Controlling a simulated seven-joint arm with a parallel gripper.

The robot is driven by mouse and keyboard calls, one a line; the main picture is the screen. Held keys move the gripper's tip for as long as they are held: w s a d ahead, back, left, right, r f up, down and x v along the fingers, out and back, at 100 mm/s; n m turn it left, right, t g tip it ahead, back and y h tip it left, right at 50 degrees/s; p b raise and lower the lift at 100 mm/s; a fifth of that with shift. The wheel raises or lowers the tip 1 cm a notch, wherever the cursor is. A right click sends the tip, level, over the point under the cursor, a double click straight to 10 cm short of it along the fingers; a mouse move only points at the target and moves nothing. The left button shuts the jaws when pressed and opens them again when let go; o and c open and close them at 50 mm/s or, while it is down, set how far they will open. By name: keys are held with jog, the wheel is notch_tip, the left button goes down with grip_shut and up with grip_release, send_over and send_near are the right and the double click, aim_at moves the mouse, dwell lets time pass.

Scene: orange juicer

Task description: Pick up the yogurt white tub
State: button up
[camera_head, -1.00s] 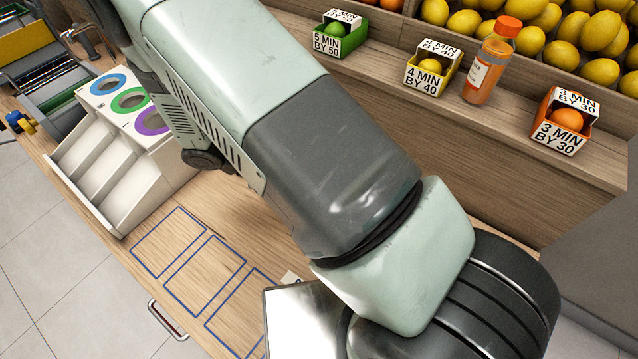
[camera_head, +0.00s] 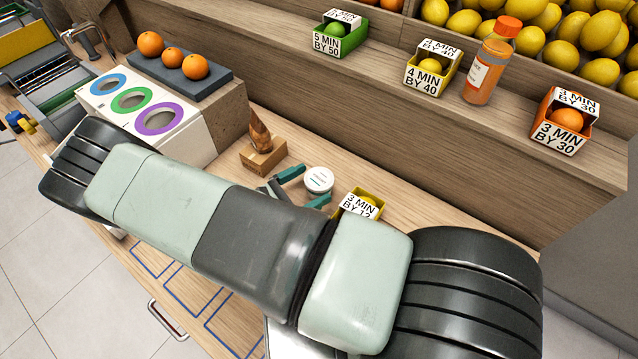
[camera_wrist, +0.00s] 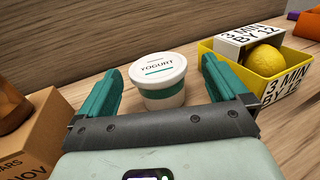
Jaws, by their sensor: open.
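The white yogurt tub (camera_wrist: 159,85), with a green band and a lid marked "YOGURT", stands upright on the wooden counter. In the head view the tub (camera_head: 318,180) sits between the green fingertips, its lower part partly hidden. My gripper (camera_wrist: 160,88) is open, with one green finger to the left of the tub and one to the right. Gaps show on both sides in the wrist view, and the tub stands at or just beyond the fingertips. My gripper also shows in the head view (camera_head: 304,188).
A yellow box with a lemon (camera_wrist: 262,62) stands close to the right finger. A cardboard-coloured block (camera_wrist: 32,138) with a brown wooden-looking piece is at the left. A wooden wall (camera_wrist: 100,35) rises behind the tub. Oranges on a dark tray (camera_head: 178,70) stand further left.

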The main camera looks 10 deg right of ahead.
aim_at(324, 175)
jog(key=x, duration=0.5)
jog(key=shift+w+d+r, duration=0.1)
jog(key=shift+w, duration=0.15)
jog(key=c, duration=1.1)
